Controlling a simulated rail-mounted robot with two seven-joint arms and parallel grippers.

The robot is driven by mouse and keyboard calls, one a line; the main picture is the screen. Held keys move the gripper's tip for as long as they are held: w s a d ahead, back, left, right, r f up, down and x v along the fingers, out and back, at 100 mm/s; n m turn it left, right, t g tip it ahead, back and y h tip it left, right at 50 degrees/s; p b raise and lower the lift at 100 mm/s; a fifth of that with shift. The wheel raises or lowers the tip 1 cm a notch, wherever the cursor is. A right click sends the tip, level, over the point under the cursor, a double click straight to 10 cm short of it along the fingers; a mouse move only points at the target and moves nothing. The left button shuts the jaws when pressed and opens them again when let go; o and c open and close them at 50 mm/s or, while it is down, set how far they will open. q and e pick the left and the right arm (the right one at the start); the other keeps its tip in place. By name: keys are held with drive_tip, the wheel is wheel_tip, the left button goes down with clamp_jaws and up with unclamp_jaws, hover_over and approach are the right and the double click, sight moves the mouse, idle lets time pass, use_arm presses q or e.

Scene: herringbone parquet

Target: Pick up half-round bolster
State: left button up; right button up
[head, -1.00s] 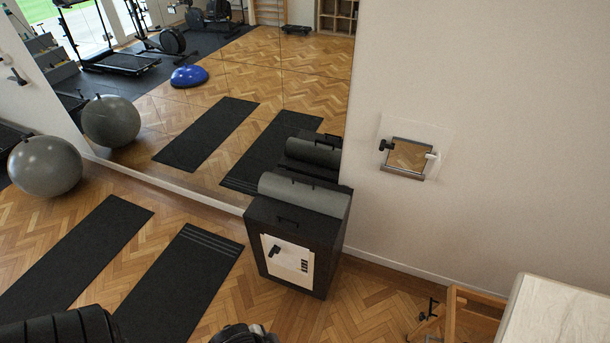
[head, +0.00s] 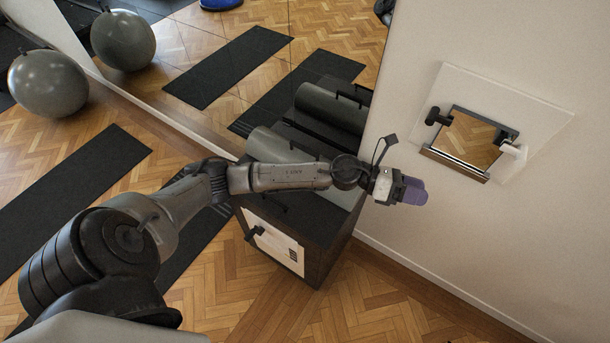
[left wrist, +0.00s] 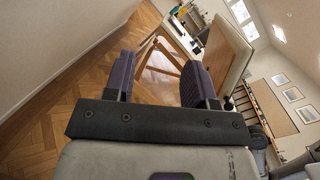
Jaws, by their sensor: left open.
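The grey half-round bolster (head: 272,146) lies on top of a dark cabinet (head: 322,262) against the mirror. My left arm crosses in front of it and hides part of it. My left gripper (head: 412,190) has purple fingers and is in the air, to the right of the bolster in the head view, in front of the wall. In the left wrist view the gripper (left wrist: 158,78) is open, with nothing between its fingers. The bolster does not show in the left wrist view. My right gripper is in neither view.
A mirror (head: 215,65) behind the cabinet reflects the bolster. A wall panel (head: 545,115) with a small framed mirror is at the right. A grey ball (head: 48,84) and dark mats (head: 70,195) are at the left. A wooden frame (left wrist: 165,62) and padded table show in the wrist view.

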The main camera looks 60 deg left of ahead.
use_arm(q)
drive_tip(key=w+a+f+m+g+y+b, duration=0.25)
drive_tip(key=a+f+m+g+b, duration=0.25)
drive_tip(key=a+f+m, duration=0.3)
drive_tip(key=m+g+y+b, duration=0.2)
drive_tip(key=g+y+b, duration=0.4)
drive_tip(key=y+b, duration=0.5)
hover_over(304, 147)
wheel_tip(304, 147, down, 5)
drive_tip(key=shift+g+y, duration=0.25)
drive_tip(key=shift+g, duration=0.05)
wheel_tip(304, 147, down, 7)
drive_tip(key=shift+w+r+b, duration=0.1)
drive_tip(key=shift+r+b, duration=0.05)
drive_tip(key=shift+b, duration=0.55)
drive_tip(key=shift+f, duration=0.7)
drive_tip(key=shift+f+b, duration=1.1)
drive_tip(key=shift+f, duration=1.55)
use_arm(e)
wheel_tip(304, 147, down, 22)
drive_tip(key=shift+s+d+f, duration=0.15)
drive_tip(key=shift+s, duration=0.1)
use_arm(q)
drive_tip(key=shift+c, duration=0.2)
